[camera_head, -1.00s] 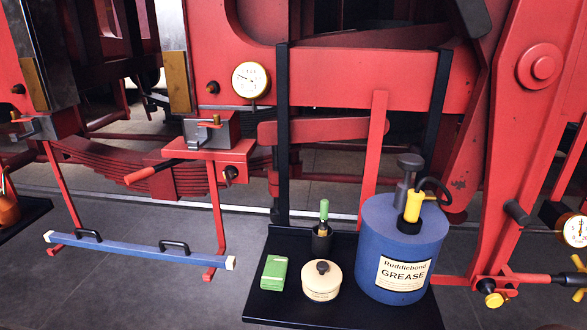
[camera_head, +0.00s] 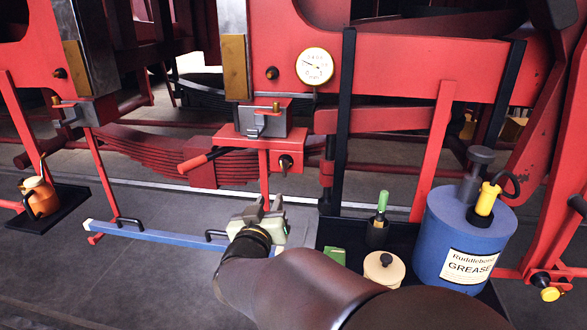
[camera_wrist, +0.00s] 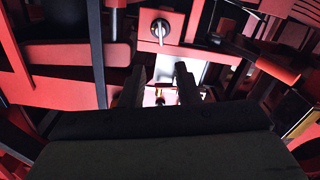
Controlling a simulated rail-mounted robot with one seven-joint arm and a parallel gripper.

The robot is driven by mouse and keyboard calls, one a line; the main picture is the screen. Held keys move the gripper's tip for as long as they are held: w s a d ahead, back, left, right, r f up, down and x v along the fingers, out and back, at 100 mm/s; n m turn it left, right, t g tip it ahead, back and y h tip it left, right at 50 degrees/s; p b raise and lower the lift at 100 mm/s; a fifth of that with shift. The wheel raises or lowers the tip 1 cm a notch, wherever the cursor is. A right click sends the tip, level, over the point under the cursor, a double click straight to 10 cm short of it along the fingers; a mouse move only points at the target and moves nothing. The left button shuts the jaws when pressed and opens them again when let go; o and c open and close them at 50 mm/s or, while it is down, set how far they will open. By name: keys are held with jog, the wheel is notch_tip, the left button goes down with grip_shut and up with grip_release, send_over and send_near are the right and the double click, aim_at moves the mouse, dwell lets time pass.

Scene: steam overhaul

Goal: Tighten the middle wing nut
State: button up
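A small dark part with a pale tip, which looks like a wing nut (camera_head: 285,162), sits on the red bracket (camera_head: 258,141) at the centre of the head view. In the wrist view, what seems to be the same fitting (camera_wrist: 160,27) shows as a round grey piece on a red plate, above the fingers. My gripper (camera_head: 263,206) is below and slightly left of it in the head view, apart from it. The fingers (camera_wrist: 160,85) stand apart with nothing visible between them. I cannot tell for certain which wing nut is the middle one.
A black tray holds a blue grease drum (camera_head: 438,230), a cream pot (camera_head: 384,267) and a green-topped bottle (camera_head: 382,203). A gauge (camera_head: 314,66) is above.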

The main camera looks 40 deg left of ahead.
aim_at(282, 169)
jog(key=p+x, duration=0.3)
jog(key=x, duration=1.2)
jog(key=shift+w, duration=0.1)
jog(key=shift+c, duration=0.3)
grip_shut()
